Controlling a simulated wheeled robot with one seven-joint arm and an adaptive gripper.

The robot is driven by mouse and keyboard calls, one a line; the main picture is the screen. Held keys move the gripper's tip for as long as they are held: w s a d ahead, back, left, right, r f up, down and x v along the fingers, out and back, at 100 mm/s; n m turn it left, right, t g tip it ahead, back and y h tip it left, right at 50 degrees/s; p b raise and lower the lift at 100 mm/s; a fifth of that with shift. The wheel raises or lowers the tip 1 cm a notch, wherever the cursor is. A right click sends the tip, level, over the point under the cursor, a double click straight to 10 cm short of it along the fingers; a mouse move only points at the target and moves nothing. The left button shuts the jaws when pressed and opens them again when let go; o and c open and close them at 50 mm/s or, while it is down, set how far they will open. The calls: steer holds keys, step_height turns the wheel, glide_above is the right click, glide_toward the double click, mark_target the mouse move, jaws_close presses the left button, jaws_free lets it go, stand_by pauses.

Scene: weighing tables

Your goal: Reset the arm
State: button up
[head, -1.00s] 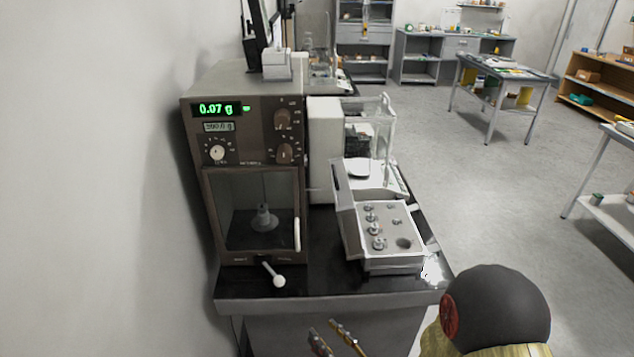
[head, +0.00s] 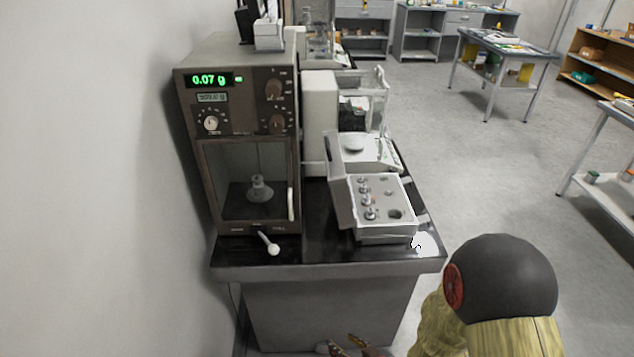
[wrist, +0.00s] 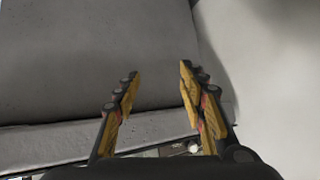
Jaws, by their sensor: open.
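My gripper (wrist: 158,72) is open and empty in the wrist view, its two yellow-lined fingers spread apart before the grey front of the bench. In the head view only the tips of my gripper (head: 340,346) show at the bottom edge, in front of and below the bench top. My arm's dark round joint and yellowish link fill the lower right of the head view. The rest of the gripper is out of that frame.
A brown balance (head: 240,140) with a glass door reads 0.07 g on the bench (head: 330,250). An open weight box (head: 385,225) stands at its right, before a white balance (head: 320,115). A wall lies left; open floor (head: 500,170) lies right.

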steer(key=s+d+r+m+g+h, duration=0.15)
steer(key=d+g+h, duration=0.3)
steer(key=d, duration=0.45)
steer(key=s+d+r+m+g+h+p, duration=0.1)
steer(key=s+d+r+m+h, duration=0.2)
steer(key=r, duration=0.5)
steer(key=s+r+t+y+p, duration=0.1)
steer(key=s+r, duration=0.2)
steer(key=r, duration=1.3)
steer(key=s+r+t+p, duration=0.1)
steer(key=s+r, duration=0.3)
steer(key=r, duration=1.1)
steer(key=shift+a+r+m+y+p, duration=0.3)
steer(key=shift+r+m+y+p, duration=0.05)
steer(key=shift+p, duration=0.4)
